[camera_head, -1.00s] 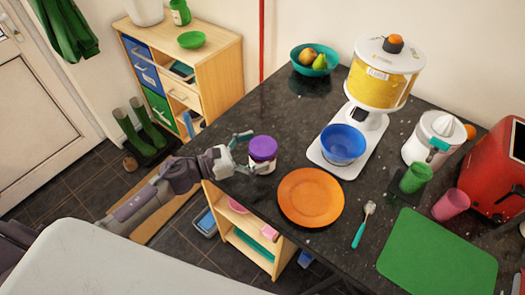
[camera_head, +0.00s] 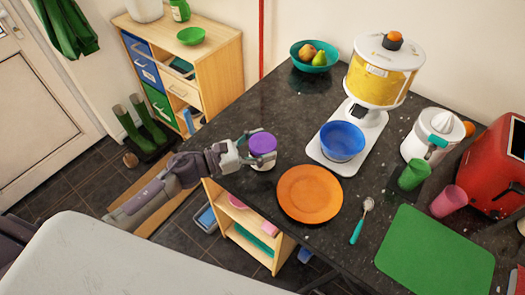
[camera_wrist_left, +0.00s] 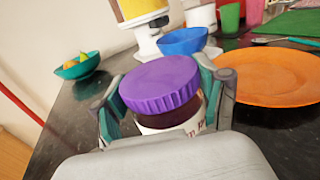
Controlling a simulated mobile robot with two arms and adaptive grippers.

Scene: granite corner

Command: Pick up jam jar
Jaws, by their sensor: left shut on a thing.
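The jam jar (camera_head: 262,146) has a purple ridged lid and a pale label. It stands near the left edge of the dark granite counter (camera_head: 262,113). My left gripper (camera_head: 262,158) reaches in from the left and is shut on the jar, with a finger on either side. In the left wrist view the jar (camera_wrist_left: 162,86) sits upright between the fingers, its lower part hidden by my gripper. I cannot tell whether its base touches the counter. My right gripper is not in view.
An orange plate (camera_head: 310,194) lies just right of the jar. Beyond it stand a blue bowl (camera_head: 342,142) at a dispenser (camera_head: 380,75) and a teal fruit bowl (camera_head: 315,57). A spoon (camera_head: 361,222) and green mat (camera_head: 435,252) lie to the right. Counter behind the jar is clear.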

